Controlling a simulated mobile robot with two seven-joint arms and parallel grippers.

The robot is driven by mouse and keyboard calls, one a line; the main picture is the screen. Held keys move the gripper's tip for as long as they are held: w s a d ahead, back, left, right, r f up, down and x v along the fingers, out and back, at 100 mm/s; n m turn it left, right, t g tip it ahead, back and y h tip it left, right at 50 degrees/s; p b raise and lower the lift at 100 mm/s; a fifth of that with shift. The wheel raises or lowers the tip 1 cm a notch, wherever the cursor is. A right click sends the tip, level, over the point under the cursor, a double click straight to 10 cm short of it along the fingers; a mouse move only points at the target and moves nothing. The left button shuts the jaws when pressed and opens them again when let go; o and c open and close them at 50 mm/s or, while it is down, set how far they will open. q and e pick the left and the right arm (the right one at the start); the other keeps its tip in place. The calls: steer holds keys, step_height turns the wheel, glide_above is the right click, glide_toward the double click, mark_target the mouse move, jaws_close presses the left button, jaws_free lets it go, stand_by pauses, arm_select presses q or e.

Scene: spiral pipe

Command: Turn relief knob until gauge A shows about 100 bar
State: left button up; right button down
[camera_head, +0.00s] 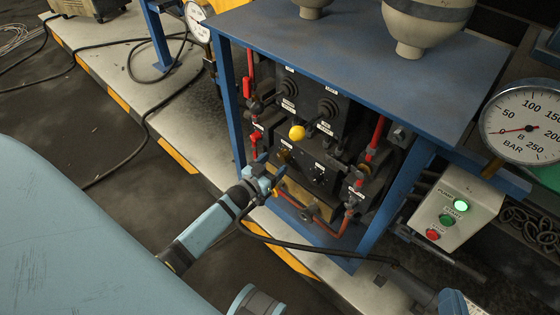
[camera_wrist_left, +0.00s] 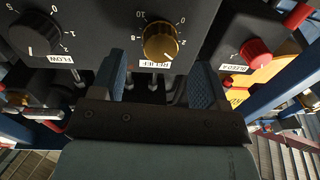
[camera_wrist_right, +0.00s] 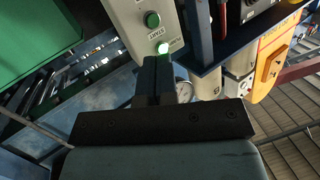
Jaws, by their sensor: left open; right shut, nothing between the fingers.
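The brass relief knob (camera_wrist_left: 161,40) sits on a dark panel in the left wrist view, with a RELIEF label below it. Its white mark points down and right. My left gripper (camera_wrist_left: 160,80) is open below the knob, its blue fingers apart with nothing between them. The left gripper also shows in the head view (camera_head: 262,178), close to the panel front. My right gripper (camera_wrist_right: 158,80) is shut and empty below the start button.
Gauge B (camera_head: 525,122) stands at the right, its red needle near 0. The pump box (camera_head: 456,212) has a lit green lamp. A black flow knob (camera_wrist_left: 35,33) and a red bleed knob (camera_wrist_left: 255,52) flank the relief knob. Blue frame posts (camera_head: 396,195) surround the panel.

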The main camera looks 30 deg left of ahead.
mark_target(281, 158)
arm_select(q)
steer(key=w, duration=0.3)
steer(key=shift+w+d, duration=0.1)
steer(key=shift+d, duration=0.05)
steer(key=shift+w, duration=0.15)
arm_select(e)
steer(key=shift+w+a+r+t+y, duration=0.1)
steer(key=shift+a+r+t+y, duration=0.1)
steer(key=shift+r, duration=0.25)
steer(key=shift+w+a+r+t+y, duration=0.1)
steer(key=shift+a+r+t, duration=0.1)
steer(key=shift+r, duration=0.25)
arm_select(q)
steer(key=c, duration=0.9)
arm_select(e)
steer(key=shift+s+d, duration=0.1)
